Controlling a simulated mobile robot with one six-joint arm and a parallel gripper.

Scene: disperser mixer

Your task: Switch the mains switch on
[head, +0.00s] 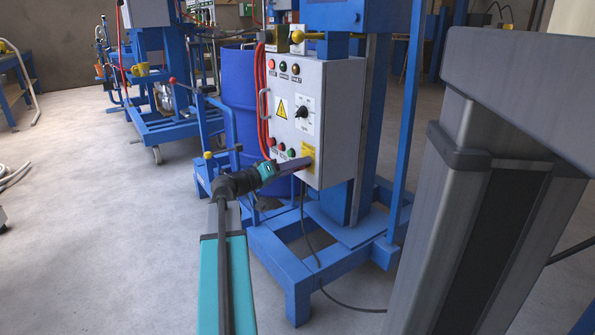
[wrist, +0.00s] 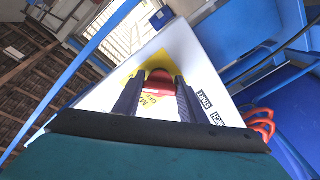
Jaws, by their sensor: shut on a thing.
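The mains switch is a red knob (wrist: 158,82) on a yellow plate (wrist: 133,78) on the light grey control box (head: 310,85). The yellow plate shows in the head view (head: 308,150) near the box's lower right front. My gripper (head: 304,163) reaches the plate from the left. In the wrist view my two dark fingers (wrist: 158,92) stand on either side of the red knob, shut on it. The fingers hide the knob in the head view. Whether the switch stands at on or off cannot be told.
The box front also carries a black rotary knob (head: 302,112), several lamps and buttons, a warning triangle (head: 281,109) and a handle (head: 264,103). Red hoses hang at its left. A blue drum (head: 236,85) stands behind. The blue machine frame (head: 300,250) spreads below on open floor.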

